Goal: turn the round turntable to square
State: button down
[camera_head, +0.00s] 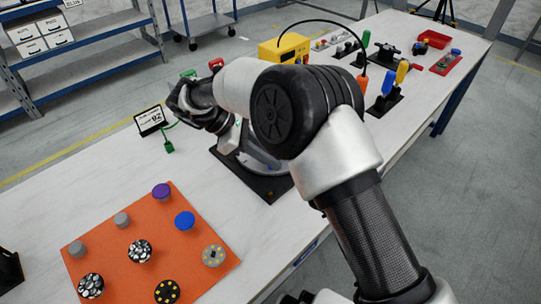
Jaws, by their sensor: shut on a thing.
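The round turntable sits on a black square base plate (268,189) near the middle of the table. Only a grey curved part of the turntable (262,164) shows below my arm; the rest is hidden, so I cannot tell its marks or angle. My gripper (218,124) is at the turntable's left side, dark and partly covered by my wrist. It is shut on a part of the turntable, but the contact itself is hard to see.
An orange board (112,231) with several round pieces lies at the front left. A small display (151,120) and a green tag (169,146) are left of the turntable. A yellow box (284,47) and several fixtures stand behind. Bare table lies between board and turntable.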

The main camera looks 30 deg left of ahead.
jog(key=c, duration=1.9)
grip_release()
jog(key=shift+c, duration=0.2)
jog(key=p+v, duration=1.1)
jog(key=v, duration=0.6)
jog(key=shift+a+r, duration=0.1)
jog(key=shift+a, duration=0.05)
